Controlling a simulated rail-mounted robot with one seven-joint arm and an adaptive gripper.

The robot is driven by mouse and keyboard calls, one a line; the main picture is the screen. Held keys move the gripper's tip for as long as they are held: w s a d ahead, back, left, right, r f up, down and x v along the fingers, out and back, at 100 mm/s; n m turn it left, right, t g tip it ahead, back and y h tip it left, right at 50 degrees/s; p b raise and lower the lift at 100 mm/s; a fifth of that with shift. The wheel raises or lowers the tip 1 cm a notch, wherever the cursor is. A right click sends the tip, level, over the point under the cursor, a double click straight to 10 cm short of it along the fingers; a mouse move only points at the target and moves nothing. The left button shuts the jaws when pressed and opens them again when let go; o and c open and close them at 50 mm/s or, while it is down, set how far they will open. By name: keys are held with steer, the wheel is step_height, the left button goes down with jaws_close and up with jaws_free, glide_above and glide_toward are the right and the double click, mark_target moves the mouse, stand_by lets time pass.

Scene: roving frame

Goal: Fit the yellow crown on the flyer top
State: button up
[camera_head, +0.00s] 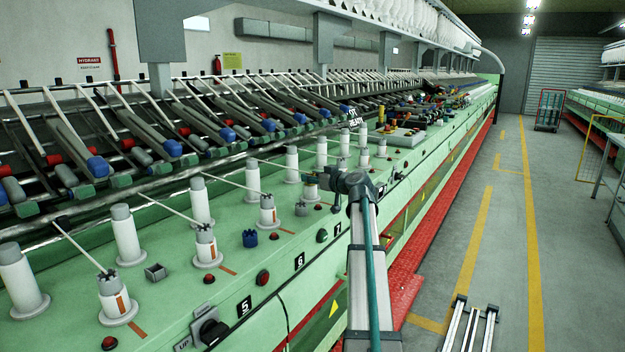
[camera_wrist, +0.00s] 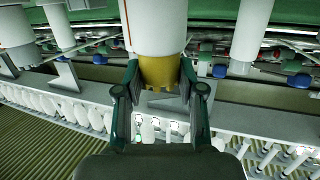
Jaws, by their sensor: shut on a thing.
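In the wrist view the yellow crown (camera_wrist: 160,72) sits between the two fingers of my gripper (camera_wrist: 160,85), which is shut on it. Its notched edge faces down in that picture. The white flyer top (camera_wrist: 157,25) lies directly above it there, in line with it. The crown and the flyer top appear to meet; I cannot tell whether the crown is fully seated. In the head view my gripper (camera_head: 318,181) is at the front row of white flyer tops, and it mostly hides the crown and flyer there.
Other white flyers (camera_head: 123,232) stand around on the green machine deck. A blue crown (camera_head: 250,238), a grey square piece (camera_head: 156,272) and a green piece (camera_head: 322,235) lie on the deck. The aisle floor (camera_head: 507,250) at right is mostly clear.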

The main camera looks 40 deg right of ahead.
steer(key=shift+f, duration=0.1)
steer(key=o, duration=1.6)
steer(key=shift+o, duration=0.2)
steer(key=s+r, duration=0.2)
steer(key=s, duration=1)
steer(key=shift+w+d+f, duration=0.1)
